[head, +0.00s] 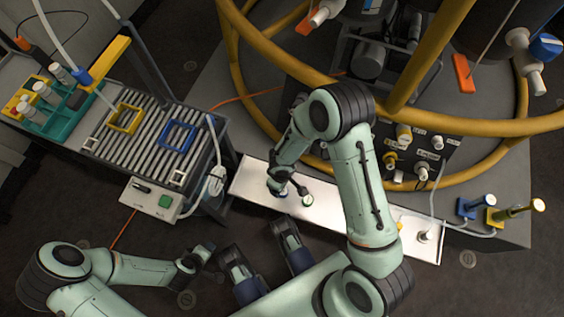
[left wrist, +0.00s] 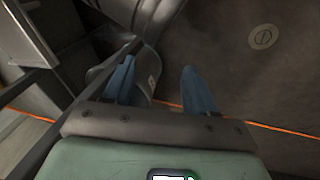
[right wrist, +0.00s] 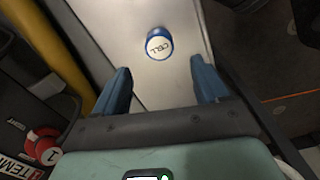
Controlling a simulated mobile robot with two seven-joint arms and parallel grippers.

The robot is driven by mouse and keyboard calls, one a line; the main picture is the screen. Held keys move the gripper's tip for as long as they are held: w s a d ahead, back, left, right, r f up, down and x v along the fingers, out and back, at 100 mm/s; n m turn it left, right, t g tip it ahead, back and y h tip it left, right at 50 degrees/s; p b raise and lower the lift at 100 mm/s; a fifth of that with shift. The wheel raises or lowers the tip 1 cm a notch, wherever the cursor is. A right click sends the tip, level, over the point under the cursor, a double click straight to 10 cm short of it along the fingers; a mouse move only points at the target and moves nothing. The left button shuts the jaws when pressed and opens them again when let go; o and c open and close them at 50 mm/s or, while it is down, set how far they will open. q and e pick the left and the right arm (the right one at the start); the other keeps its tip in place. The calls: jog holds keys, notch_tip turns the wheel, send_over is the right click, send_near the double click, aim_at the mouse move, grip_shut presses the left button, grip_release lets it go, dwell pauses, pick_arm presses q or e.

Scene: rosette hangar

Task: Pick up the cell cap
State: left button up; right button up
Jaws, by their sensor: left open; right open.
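The cell cap is a small round cap with a white top marked CELL. It sits on the pale metal plate in the right wrist view (right wrist: 159,45), where its side is blue, and it also shows in the head view (head: 308,200). My right gripper (right wrist: 160,85) is open and empty above the plate. The cap appears beyond the fingertips, roughly centred between them, with no contact visible. In the head view the right gripper (head: 290,191) is just left of the cap. My left gripper (left wrist: 157,80) is open and empty over the floor, well away from the cap.
The pale plate (head: 335,218) is otherwise largely bare. A thick yellow ring rail (head: 265,135) and a dark valve panel (head: 395,155) stand behind it. A roller bench (head: 150,140) is at left. Blue and yellow handled fittings (head: 500,212) stand at right.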

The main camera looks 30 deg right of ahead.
aim_at(283, 192)
jog(key=shift+f, duration=0.8)
jog(key=shift+s+f+b, duration=0.1)
jog(key=shift+f+b, duration=0.2)
jog(key=shift+f, duration=0.05)
notch_tip(283, 192, down, 4)
jog(key=shift+b, duration=1.05)
jog(key=shift+f, duration=0.2)
pick_arm(q)
jog(key=s+a+f+g, duration=0.1)
jog(key=s+f, duration=0.2)
jog(key=f, duration=0.2)
jog(key=shift+s+a+g, duration=0.15)
jog(key=shift+s+g, duration=0.1)
jog(key=shift+g, duration=0.05)
pick_arm(e)
jog(key=c, duration=1.1)
